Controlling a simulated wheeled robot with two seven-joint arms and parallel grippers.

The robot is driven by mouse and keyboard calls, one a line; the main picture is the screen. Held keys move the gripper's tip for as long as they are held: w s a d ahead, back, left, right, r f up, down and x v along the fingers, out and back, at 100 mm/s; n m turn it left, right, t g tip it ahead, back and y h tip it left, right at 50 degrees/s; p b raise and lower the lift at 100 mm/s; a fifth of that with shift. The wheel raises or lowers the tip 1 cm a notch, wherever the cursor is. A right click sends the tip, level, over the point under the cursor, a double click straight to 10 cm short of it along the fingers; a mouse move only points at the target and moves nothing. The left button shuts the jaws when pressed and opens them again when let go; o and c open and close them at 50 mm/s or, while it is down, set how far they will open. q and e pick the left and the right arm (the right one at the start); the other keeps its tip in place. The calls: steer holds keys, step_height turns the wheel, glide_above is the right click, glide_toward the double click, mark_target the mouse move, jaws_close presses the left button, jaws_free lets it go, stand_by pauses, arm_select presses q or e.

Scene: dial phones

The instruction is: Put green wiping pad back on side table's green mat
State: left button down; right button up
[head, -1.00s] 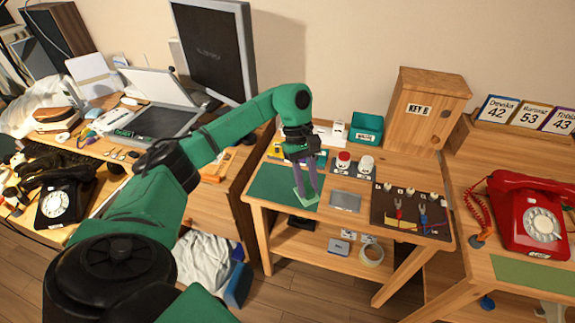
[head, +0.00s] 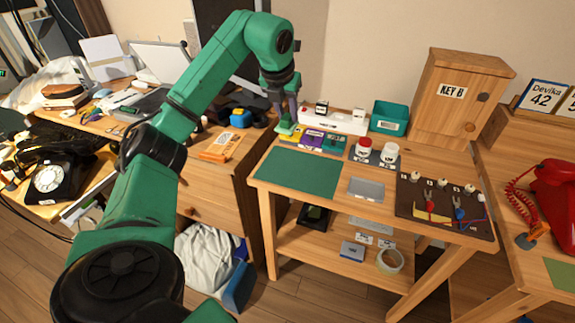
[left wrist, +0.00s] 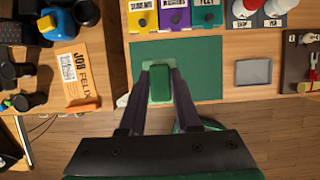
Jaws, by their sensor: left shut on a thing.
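My left gripper (head: 286,122) is shut on the green wiping pad (head: 285,129) in the head view. It holds the pad in the air, in line with the back left of the side table. In the left wrist view the pad (left wrist: 160,84) sits between the two fingertips (left wrist: 159,70), in front of the left part of the green mat (left wrist: 200,80). The mat (head: 300,173) lies flat and bare on the front left of the side table (head: 335,204). The exact height of the pad above the table cannot be told. My right gripper is not in view.
Labelled coloured compartments (left wrist: 175,17) lie behind the mat. Red-capped and white-capped jars (head: 389,152) stand to their right. A grey plate (head: 366,189) lies right of the mat. A desk with an orange box (head: 216,146) adjoins on the left.

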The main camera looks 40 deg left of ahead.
arm_select(q)
step_height(320, 180, down, 14)
steer(key=shift+f+b, duration=0.25)
steer(key=shift+b, duration=0.6)
steer(key=shift+c, duration=0.9)
jaws_free()
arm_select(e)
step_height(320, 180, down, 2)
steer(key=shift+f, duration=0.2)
arm_select(q)
steer(key=shift+r, duration=0.1)
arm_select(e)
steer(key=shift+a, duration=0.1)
arm_select(q)
steer(key=v, duration=1.2)
steer(key=shift+p, duration=0.4)
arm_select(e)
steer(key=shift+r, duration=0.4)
